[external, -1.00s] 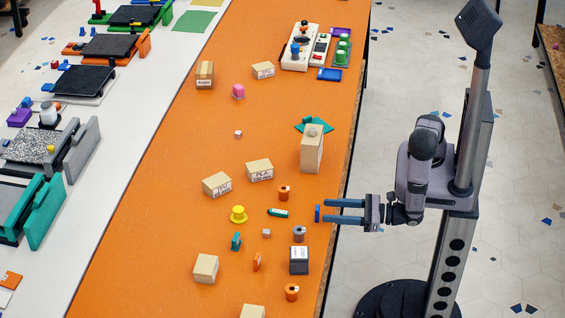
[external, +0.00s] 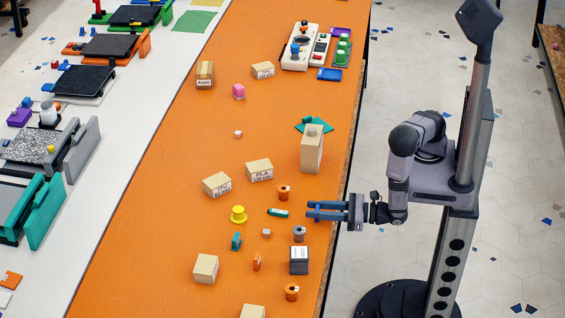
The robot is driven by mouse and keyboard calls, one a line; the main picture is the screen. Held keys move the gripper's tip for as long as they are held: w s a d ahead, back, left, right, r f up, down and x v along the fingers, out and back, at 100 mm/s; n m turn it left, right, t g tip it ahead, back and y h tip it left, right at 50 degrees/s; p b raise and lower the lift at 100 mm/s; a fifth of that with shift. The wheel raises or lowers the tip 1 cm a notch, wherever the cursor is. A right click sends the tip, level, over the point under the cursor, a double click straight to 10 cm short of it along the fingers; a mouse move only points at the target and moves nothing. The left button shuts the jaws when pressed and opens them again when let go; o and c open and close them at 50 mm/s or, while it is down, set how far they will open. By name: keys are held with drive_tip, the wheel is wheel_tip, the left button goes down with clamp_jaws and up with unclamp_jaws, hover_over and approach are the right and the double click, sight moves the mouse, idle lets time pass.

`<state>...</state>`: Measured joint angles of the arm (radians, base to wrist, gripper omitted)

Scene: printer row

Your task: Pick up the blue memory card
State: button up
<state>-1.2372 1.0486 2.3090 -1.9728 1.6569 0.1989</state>
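A small blue piece (external: 317,212), which I take to be the blue memory card, is near the table's right edge in the external view. It is mostly hidden by my gripper's fingers. My gripper (external: 312,211) reaches in level from the right, low over the orange table. Its two blue-grey fingers are apart, with the blue piece at or between their tips. I cannot tell whether they touch it.
An orange spool (external: 284,193), a grey spool (external: 299,234) and a black-and-white box (external: 299,260) stand close by. A tall tan box (external: 312,150) stands behind. Free orange table (external: 150,245) lies to the left.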

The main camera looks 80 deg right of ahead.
sight(317, 207)
drive_tip(key=shift+c, duration=1.3)
drive_tip(key=shift+r, duration=0.15)
drive_tip(key=shift+r, duration=4.85)
